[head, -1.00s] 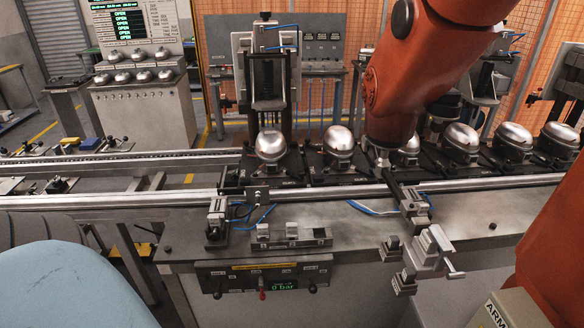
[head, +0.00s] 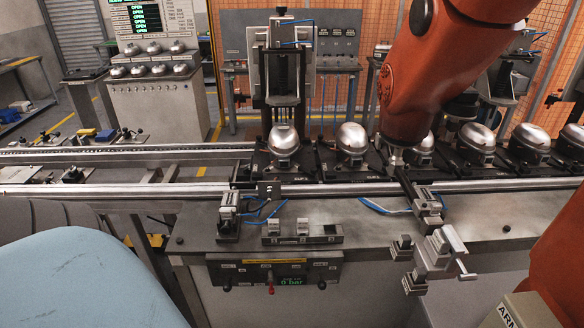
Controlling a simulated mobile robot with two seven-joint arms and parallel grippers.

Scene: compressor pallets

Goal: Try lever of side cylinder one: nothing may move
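A valve panel (head: 274,272) hangs on the front of the bench. It has a red lever (head: 271,286) pointing down near its middle, a dark lever (head: 227,285) at the left and a dark lever (head: 321,284) at the right. Its labels are too small to read, so I cannot tell which lever belongs to side cylinder one. A green display (head: 291,281) reads 0 bar. A clamp-like unit (head: 228,215) with blue hoses stands on the bench to the left, and a similar unit (head: 427,205) to the right. Neither of my grippers is in view.
Silver domed compressors (head: 352,140) sit on dark pallets along a conveyor rail (head: 130,190). A large orange arm (head: 415,80) reaches down at the right. Grey blocks (head: 437,250) stick out at the bench front. A pale blue rounded surface (head: 90,275) fills the lower left.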

